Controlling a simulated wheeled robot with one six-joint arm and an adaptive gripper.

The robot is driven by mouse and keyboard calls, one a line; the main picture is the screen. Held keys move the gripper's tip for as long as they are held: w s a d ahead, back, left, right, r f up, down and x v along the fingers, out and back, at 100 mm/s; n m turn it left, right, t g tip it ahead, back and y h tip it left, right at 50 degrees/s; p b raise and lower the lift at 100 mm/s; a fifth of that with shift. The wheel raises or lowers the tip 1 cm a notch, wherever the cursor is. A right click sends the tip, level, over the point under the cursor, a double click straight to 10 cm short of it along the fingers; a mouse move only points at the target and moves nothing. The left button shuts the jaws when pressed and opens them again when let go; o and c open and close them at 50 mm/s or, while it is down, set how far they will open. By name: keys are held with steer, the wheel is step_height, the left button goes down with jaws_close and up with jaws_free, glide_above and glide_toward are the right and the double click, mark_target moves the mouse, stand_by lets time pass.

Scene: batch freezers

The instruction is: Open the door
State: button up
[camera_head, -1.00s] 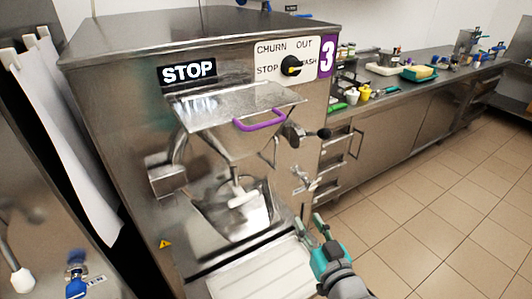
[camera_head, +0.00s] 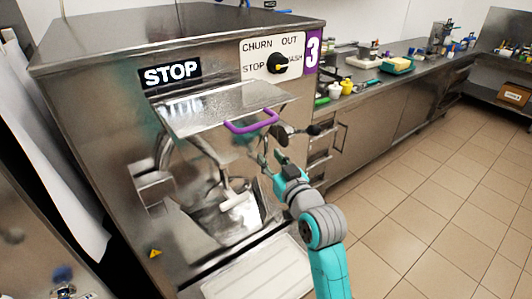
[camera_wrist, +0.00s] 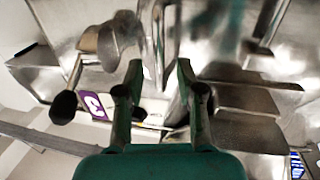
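The steel batch freezer marked 3 has a front door (camera_head: 200,150) with a sloped chute lid (camera_head: 205,108) and a purple handle (camera_head: 251,121). The door looks closed. A latch lever with a black knob (camera_head: 318,129) sticks out at the door's right side; the knob also shows in the wrist view (camera_wrist: 63,103). My gripper (camera_head: 270,158) is just below the purple handle and the latch, in front of the door. In the wrist view my gripper (camera_wrist: 160,75) has its fingers apart, with a shiny metal part beyond the gap. I cannot tell whether it touches anything.
A STOP label (camera_head: 171,75) and a selector knob (camera_head: 277,63) are on the freezer front above. A white ridged tray (camera_head: 262,274) is below the opening. A steel counter (camera_head: 385,100) with bottles and trays runs along the right. The tiled floor (camera_head: 440,200) is clear.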

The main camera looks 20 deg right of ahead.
mark_target(267, 154)
steer(key=shift+w+a, duration=0.2)
steer(key=shift+w, duration=1.45)
jaws_close()
